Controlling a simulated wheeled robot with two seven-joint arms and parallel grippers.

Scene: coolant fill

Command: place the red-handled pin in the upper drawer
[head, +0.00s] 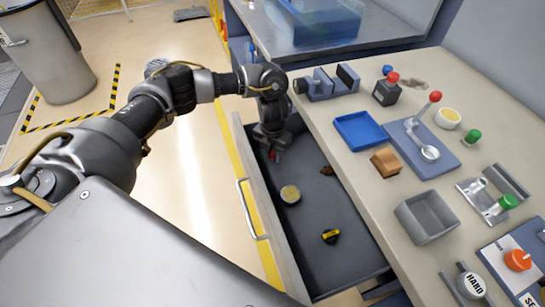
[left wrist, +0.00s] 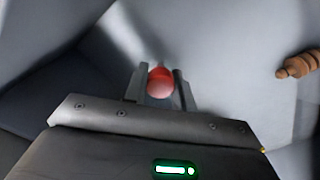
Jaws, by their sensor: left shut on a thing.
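My left gripper (head: 273,153) reaches down into the open drawer (head: 310,215) near its far end. It is shut on the red-handled pin (head: 276,156), of which only a bit of red shows in the head view. In the left wrist view the round red handle of the pin (left wrist: 160,82) sits between the two fingers (left wrist: 159,88); its shaft is hidden. I cannot tell whether the pin touches the drawer floor. My right gripper is not in view.
The drawer holds a round tin (head: 290,194), a black-and-yellow knob (head: 331,236) and a small brown piece (head: 327,170). Bare floor lies between them. The bench above carries a blue tray (head: 360,131), a grey bin (head: 427,216) and a red-knobbed lever (head: 434,97).

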